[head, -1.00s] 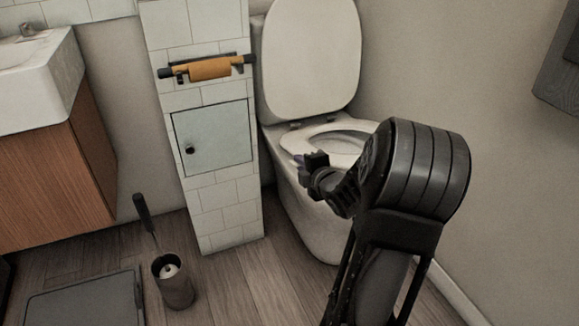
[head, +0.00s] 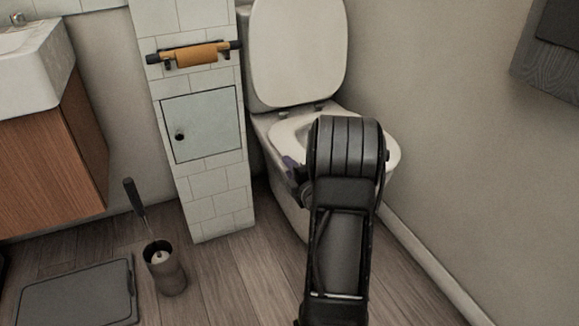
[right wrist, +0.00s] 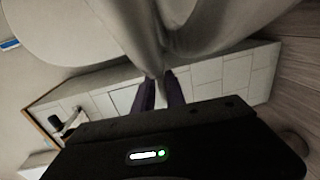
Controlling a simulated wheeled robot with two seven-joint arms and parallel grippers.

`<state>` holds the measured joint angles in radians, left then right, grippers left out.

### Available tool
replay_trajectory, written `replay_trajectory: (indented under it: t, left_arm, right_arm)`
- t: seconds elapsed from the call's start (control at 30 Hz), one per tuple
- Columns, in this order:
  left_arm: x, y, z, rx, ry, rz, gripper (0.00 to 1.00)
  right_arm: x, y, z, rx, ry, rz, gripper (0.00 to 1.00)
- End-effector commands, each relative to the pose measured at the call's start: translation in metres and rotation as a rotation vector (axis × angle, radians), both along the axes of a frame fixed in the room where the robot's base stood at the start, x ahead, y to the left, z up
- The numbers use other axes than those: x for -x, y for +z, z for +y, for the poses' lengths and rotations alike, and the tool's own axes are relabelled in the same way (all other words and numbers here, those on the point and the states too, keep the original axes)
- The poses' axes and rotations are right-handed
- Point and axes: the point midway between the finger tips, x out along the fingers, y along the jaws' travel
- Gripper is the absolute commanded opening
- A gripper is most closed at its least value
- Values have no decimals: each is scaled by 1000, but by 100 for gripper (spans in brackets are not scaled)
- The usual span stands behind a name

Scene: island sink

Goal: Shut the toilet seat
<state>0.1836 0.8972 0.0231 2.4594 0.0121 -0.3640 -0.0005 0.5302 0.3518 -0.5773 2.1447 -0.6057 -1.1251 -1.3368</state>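The toilet lid (head: 297,55) stands raised and upright at the back of the toilet. The pale seat ring (head: 287,132) lies flat on the toilet bowl (head: 292,212). My right arm hides much of the seat and bowl. My right gripper (head: 293,168) shows only in part as a purple finger at the left side of the bowl, near the rim. The pale toilet (right wrist: 215,30) fills the top, close to the fingertips. Contact cannot be told. My left gripper is not in view.
A tiled pillar (head: 222,205) with a paper holder (head: 195,55) stands left of the toilet. A toilet brush holder (head: 165,272) and a dark scale-like slab (head: 80,292) are on the floor. A wall (head: 450,140) bounds the right side.

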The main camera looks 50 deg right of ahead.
Motion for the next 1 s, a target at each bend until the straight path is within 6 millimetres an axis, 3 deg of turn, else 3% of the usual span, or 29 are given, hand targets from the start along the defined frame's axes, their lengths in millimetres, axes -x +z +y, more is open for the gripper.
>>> replay_trajectory:
  t: [0.43, 0.8, 1.0]
  left_arm:
    - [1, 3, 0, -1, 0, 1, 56]
    - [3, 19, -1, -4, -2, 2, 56]
    - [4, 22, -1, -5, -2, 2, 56]
  right_arm:
    - [5, 4, 3, 1, 0, -4, 18]
    - [54, 10, 28, -1, -3, 0, 18]
    - [67, 10, 37, 0, 0, -1, 18]
